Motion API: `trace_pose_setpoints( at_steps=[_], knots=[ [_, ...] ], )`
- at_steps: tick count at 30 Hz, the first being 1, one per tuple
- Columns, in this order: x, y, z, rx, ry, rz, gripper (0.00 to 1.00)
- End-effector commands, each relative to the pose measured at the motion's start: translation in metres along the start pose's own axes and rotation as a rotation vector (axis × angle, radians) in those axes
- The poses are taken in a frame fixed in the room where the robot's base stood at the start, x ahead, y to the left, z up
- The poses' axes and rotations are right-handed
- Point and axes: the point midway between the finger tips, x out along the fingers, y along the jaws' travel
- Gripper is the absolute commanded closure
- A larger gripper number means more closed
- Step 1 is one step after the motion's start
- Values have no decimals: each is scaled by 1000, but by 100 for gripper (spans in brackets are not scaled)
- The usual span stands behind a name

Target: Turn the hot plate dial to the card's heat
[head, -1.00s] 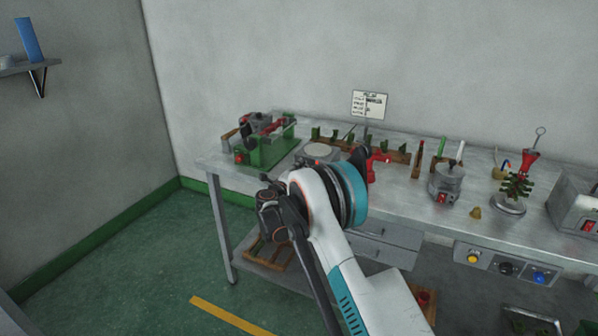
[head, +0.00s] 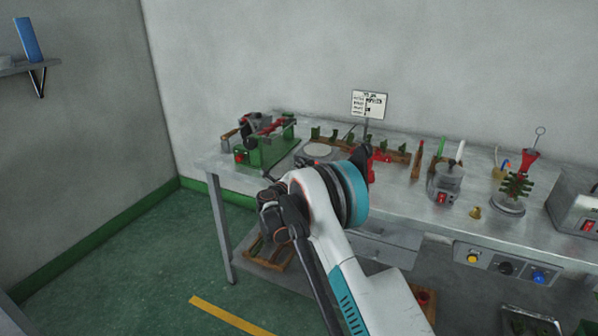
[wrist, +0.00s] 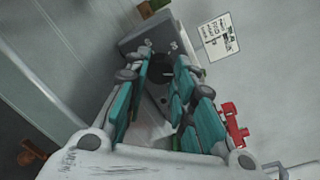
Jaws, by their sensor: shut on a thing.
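My arm hides the gripper in the head view.
A green and red clamp machine (head: 266,150) stands left of the hot plate. A red tool (wrist: 235,128) is close to the right of my fingers. The floor at left is clear.

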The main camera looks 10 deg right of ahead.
Motion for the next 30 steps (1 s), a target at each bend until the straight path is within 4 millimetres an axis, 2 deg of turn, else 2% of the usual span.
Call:
trace_pose_setpoints(
  at_steps=[1, 2, 4, 19, 30],
  knots=[
    [0, 1, 0, 0, 0, 1, 100],
    [0, 1, 0, 0, 0, 1, 70],
    [0, 0, 0, 0, 0, 1, 55],
    [-5, 1, 0, 0, -1, 2, 55],
    [-55, 0, 0, 0, -1, 2, 55]
  ],
)
